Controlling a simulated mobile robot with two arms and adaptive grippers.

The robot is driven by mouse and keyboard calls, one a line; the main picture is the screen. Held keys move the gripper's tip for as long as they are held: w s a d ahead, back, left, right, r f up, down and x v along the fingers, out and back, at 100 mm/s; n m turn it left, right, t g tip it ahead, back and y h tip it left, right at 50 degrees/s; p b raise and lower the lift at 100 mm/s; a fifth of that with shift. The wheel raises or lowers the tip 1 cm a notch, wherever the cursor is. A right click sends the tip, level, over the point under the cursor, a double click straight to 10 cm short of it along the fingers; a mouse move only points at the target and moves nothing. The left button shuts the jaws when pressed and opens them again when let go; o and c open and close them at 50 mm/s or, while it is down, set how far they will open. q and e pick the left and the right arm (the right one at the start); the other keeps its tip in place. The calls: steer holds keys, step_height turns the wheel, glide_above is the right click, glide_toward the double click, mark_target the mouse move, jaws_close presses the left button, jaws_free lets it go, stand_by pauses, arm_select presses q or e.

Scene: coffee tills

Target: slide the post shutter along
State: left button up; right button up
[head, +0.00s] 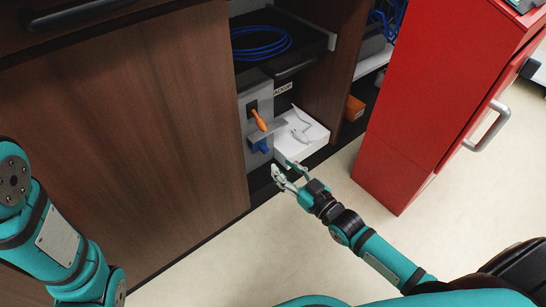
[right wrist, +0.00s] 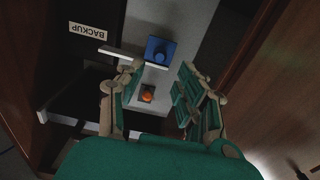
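A grey post (head: 256,163) stands inside the open cabinet bay, beside the brown door panel. It bears an orange handle (head: 259,120), a thin grey plate (head: 272,131) jutting out sideways, which looks like the shutter, and a blue block (head: 262,146) below. The right wrist view shows the plate (right wrist: 125,55), the blue block (right wrist: 161,50) and the orange handle (right wrist: 147,94). My right gripper (head: 285,174) is open and empty, in front of and below the plate, apart from it in the head view. My left arm shows at the left; its gripper is out of view.
A white box (head: 312,148) with a white item on top sits right of the post. Above is a black shelf with a blue cable coil (head: 262,43) and a BACKUP label (right wrist: 88,30). A red cabinet (head: 430,90) stands at the right. The floor in front is clear.

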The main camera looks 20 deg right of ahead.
mark_target(263, 148)
steer(key=b+x, duration=0.4)
steer(key=x, duration=0.3)
steer(key=shift+w+f+b, duration=0.2)
steer(key=shift+b, duration=0.2)
steer(key=shift+w+a+r, duration=0.1)
steer(key=shift+w+a, duration=0.05)
steer(key=shift+w, duration=0.15)
steer(key=shift+c, duration=0.3)
steer(key=shift+r, duration=0.1)
jaws_close()
